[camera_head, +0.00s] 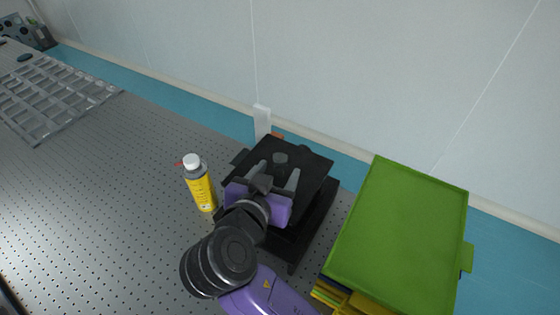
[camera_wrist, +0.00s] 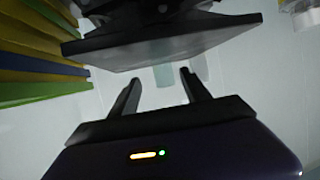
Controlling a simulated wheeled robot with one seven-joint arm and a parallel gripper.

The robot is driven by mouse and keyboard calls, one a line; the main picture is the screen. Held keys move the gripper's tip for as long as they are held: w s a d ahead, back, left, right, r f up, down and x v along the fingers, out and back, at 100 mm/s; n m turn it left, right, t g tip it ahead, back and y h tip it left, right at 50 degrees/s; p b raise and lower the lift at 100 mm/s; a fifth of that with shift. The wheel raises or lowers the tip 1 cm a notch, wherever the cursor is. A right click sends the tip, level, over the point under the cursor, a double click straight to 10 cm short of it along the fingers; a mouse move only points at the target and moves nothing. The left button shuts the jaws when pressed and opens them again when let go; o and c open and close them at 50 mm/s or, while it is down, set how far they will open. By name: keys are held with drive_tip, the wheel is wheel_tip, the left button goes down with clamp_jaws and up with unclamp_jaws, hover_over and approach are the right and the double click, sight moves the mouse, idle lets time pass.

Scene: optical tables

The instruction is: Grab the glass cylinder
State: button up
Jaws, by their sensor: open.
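The glass cylinder (camera_head: 280,157) looks like a small dark, see-through round piece on top of a black platform (camera_head: 312,163). My gripper (camera_head: 276,174) is open over the platform, its fingers pointing toward the cylinder, which shows just past the fingertips. In the wrist view, a faint greenish see-through shape (camera_wrist: 163,74), likely the cylinder, appears between the open fingertips (camera_wrist: 160,78) near the dark platform edge (camera_wrist: 165,52). I cannot tell how far it is from the fingers, and no contact is visible.
A yellow bottle with a white cap (camera_head: 203,190) stands left of the platform. A green tray stack (camera_head: 400,225) is close on the right. A white upright piece (camera_head: 262,121) stands behind the platform. The perforated table (camera_head: 110,200) is clear at left, with a clear rack (camera_head: 50,100) beyond.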

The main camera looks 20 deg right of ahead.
sight(278, 168)
drive_tip(key=shift+a+p+x, duration=0.2)
drive_tip(key=shift+p+x, duration=0.35)
drive_tip(key=shift+x, duration=1.75)
drive_tip(key=shift+w, duration=0.2)
clamp_jaws()
